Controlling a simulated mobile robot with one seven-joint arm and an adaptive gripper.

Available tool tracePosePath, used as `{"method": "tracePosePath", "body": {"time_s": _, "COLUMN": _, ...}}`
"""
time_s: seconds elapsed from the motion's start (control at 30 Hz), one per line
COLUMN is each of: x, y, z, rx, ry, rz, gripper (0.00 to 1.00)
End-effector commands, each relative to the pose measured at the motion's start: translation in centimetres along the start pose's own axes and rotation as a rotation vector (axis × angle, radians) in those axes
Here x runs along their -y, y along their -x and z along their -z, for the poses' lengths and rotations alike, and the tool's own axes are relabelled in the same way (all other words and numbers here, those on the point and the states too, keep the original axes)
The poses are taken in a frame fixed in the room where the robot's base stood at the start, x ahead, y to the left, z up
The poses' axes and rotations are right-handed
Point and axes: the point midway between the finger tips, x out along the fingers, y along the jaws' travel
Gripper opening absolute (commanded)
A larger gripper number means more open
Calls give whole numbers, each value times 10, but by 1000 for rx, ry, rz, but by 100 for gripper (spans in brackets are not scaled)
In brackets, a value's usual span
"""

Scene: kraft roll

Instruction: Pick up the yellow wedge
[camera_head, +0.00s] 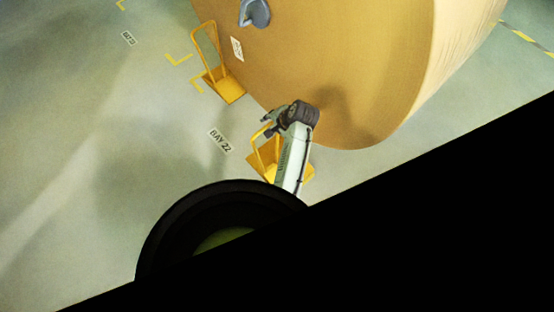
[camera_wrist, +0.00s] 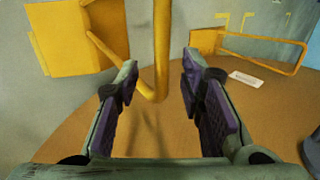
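A yellow wedge with a tall looped handle (camera_head: 257,137) stands against the kraft roll's lower edge in the camera_head view, partly hidden by my arm. In the camera_wrist view its yellow body (camera_wrist: 75,38) is at upper left and its handle bar (camera_wrist: 161,45) runs down the middle. My gripper (camera_wrist: 160,75) is open, and the bar appears between its two fingers without visible contact. I cannot tell how deep the bar sits. In the camera_head view my gripper (camera_head: 270,121) is beside the handle's top. A second yellow wedge (camera_head: 224,90) stands farther up-left; it also shows in the wrist view (camera_wrist: 250,47).
The large brown kraft roll (camera_head: 345,50) fills the upper middle, close beside my gripper. A blue-grey fitting (camera_head: 255,12) sticks out of its face. A white label (camera_head: 237,49) is on the roll.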

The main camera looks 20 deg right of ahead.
Motion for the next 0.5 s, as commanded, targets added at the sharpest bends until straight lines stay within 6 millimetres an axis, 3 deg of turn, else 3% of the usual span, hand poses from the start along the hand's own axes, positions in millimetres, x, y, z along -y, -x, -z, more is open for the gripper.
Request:
{"method": "tracePosePath", "body": {"time_s": 0.13, "x": 1, "y": -14, "z": 0, "rx": -1, "ry": 2, "rz": 1, "gripper": 35}}
{"method": "tracePosePath", "body": {"time_s": 0.37, "x": 0, "y": -16, "z": 0, "rx": -2, "ry": 2, "rz": 1, "gripper": 35}}
{"method": "tracePosePath", "body": {"time_s": 0.5, "x": 0, "y": -16, "z": 0, "rx": -2, "ry": 2, "rz": 1, "gripper": 27}}
